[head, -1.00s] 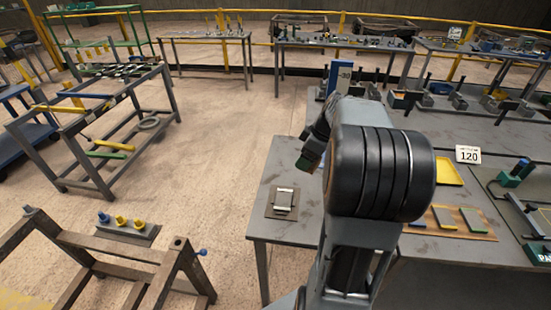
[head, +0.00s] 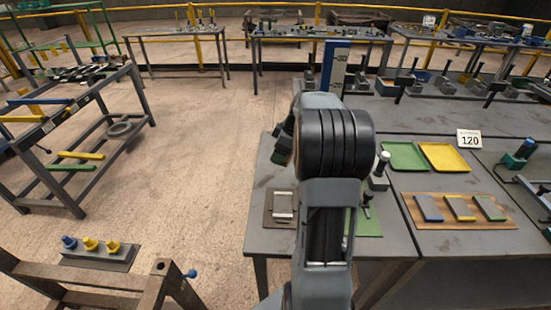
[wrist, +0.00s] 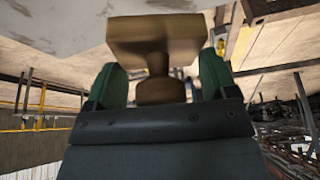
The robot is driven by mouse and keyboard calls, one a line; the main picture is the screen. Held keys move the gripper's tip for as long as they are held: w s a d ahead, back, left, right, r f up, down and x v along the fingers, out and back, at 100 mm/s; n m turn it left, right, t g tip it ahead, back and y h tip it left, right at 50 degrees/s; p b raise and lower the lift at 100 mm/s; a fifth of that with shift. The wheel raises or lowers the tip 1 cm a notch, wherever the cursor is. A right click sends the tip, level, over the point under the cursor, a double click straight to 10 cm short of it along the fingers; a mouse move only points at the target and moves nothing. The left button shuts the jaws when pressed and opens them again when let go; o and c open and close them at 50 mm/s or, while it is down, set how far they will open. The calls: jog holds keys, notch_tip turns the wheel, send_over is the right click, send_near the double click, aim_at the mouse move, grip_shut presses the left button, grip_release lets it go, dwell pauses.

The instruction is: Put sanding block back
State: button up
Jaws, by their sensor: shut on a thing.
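The sanding block (wrist: 155,38), a brown wooden block with a rounded knob-like grip, shows in the wrist view. My gripper (wrist: 160,80) has green finger pads on both sides of its grip and is shut on it. A pale grey surface lies close beyond the block; I cannot tell whether they touch.
The grey bench (head: 260,225) holds a dark plate with a pale metal piece (head: 282,205), a green mat (head: 371,226), a green tray (head: 404,156), a yellow tray (head: 443,157) and a wooden board (head: 460,218) with coloured blocks. A trestle (head: 150,290) stands at lower left.

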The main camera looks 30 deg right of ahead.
jog(key=p, duration=0.2)
send_over(272, 164)
jog(key=s, duration=0.1)
jog(key=f, duration=0.7)
jog(key=shift+s+d+f, duration=0.1)
jog(key=shift+d, duration=0.3)
notch_tip(272, 164, down, 3)
jog(key=shift+r+p, duration=0.1)
jog(key=shift+p, duration=0.3)
jog(key=shift+f, duration=0.25)
jog(key=shift+f, duration=0.2)
jog(key=o, duration=0.9)
jog(key=shift+r, duration=0.1)
